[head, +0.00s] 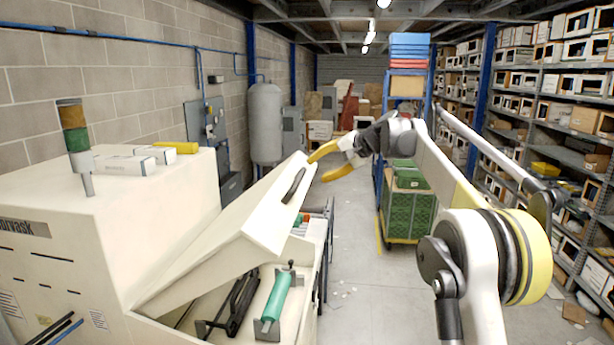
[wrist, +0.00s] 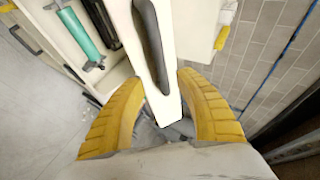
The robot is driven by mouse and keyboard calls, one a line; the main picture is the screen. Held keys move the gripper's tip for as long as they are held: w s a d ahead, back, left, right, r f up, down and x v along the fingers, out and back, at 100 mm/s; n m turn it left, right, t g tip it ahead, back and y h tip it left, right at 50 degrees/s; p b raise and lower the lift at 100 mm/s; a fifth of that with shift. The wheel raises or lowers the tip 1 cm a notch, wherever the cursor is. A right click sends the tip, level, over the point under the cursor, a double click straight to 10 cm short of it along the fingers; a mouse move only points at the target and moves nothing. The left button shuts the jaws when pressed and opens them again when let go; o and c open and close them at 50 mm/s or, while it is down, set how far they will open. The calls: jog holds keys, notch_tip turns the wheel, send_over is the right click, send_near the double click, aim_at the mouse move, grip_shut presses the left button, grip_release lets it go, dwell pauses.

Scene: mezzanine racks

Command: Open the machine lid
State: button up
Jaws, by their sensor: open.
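The cream machine lid (head: 228,232) is raised at a slant over the open machine (head: 95,235) in the head view. A dark handle (head: 293,186) sits on its outer face near the free edge. In the wrist view the lid (wrist: 170,105) and its handle (wrist: 150,40) run down between my yellow fingers. My gripper (head: 318,167) is at the lid's upper free edge. In the wrist view my gripper (wrist: 162,85) is open, with one finger on either side of the lid. I cannot tell whether the fingers touch it.
A green roller (head: 277,296) and a black part lie in the bay under the lid. A signal tower (head: 76,145) and small boxes stand on the machine top. A cart with green crates (head: 408,212) is beyond. The aisle floor (head: 365,290) is mostly clear; shelves (head: 545,110) line the right.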

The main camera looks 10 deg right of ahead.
jog(key=v, duration=0.2)
jog(key=shift+s+d+r, duration=0.15)
jog(key=shift+r, duration=0.05)
jog(key=shift+f, duration=0.1)
jog(key=s+a+f+n+g+h+b, duration=0.1)
jog(key=s+a+f+h+b, duration=0.1)
jog(key=s+f+b, duration=0.9)
jog(key=s+a+f+n+h+b, duration=0.2)
jog(key=s+f+b, duration=0.5)
jog(key=s+f, duration=0.45)
jog(key=s+d+f+n+h+b, duration=0.1)
jog(key=s+f+h+b, duration=0.1)
jog(key=s+f+b, duration=0.6)
jog(key=s+d+f+n+h+b, duration=0.2)
jog(key=s+f+b, duration=0.6)
jog(key=s+f, duration=1.1)
notch_tip(320, 180, down, 6)
jog(key=shift+d+r, duration=0.2)
jog(key=shift+r, duration=0.05)
jog(key=shift+r, duration=0.1)
